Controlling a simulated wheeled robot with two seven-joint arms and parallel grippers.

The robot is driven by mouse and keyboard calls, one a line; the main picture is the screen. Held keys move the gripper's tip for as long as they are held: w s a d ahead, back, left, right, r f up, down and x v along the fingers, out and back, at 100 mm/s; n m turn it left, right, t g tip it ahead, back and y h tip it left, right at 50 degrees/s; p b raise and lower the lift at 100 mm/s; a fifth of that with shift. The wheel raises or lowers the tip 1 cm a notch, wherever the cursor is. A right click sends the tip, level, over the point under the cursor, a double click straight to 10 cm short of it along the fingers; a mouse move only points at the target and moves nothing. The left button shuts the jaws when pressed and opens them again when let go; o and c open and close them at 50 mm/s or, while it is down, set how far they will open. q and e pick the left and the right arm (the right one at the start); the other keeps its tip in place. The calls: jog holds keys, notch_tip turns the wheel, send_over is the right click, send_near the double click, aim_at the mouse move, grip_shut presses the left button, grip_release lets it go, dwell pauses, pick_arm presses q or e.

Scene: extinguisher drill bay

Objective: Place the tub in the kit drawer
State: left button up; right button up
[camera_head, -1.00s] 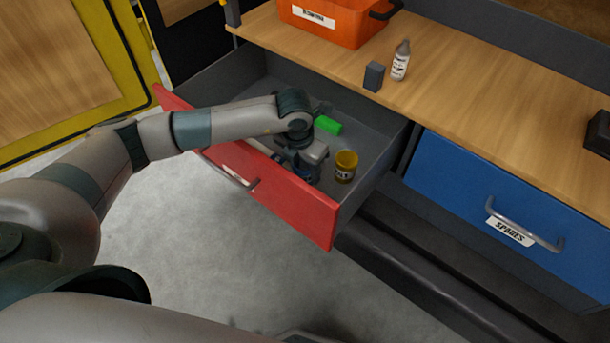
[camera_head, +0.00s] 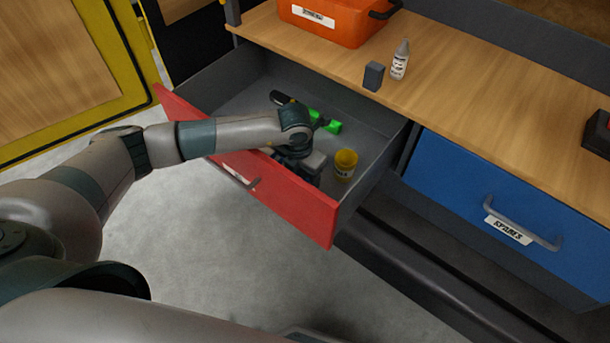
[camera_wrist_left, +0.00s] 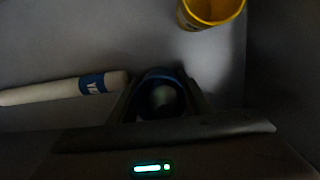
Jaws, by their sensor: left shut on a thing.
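In the left wrist view the tub sits between the fingers, with something pale and dim inside. In the head view my wrist hides the fingertips and the tub, so I cannot tell whether it touches the drawer floor. My right gripper is not in view.
A yellow tub-like container (camera_head: 345,163), a green item (camera_head: 332,126) and a dark item (camera_head: 281,98) are in the drawer. A pale roll with a blue band (camera_wrist_left: 90,84) lies beside the gripper. The closed blue drawer (camera_head: 470,190) is to the right. A bottle (camera_head: 400,62) stands on the counter.

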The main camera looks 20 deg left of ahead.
pick_arm(q)
jog(key=o, duration=1.2)
jog(key=shift+c, duration=0.2)
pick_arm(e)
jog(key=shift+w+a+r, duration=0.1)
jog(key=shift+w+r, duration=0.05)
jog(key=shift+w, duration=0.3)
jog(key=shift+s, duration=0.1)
pick_arm(q)
jog(key=shift+r, duration=0.1)
notch_tip(320, 180, up, 3)
jog(key=shift+s+f+b, duration=0.15)
jog(key=shift+b, duration=0.2)
jog(key=r, duration=0.2)
jog(key=r+b, duration=0.1)
jog(key=r, duration=0.2)
jog(key=s+r+b, duration=0.1)
jog(key=r, duration=0.2)
jog(key=shift+s+a, duration=0.1)
jog(key=shift+a, duration=0.15)
jog(key=shift+s+r, duration=0.1)
jog(key=shift+r, duration=0.45)
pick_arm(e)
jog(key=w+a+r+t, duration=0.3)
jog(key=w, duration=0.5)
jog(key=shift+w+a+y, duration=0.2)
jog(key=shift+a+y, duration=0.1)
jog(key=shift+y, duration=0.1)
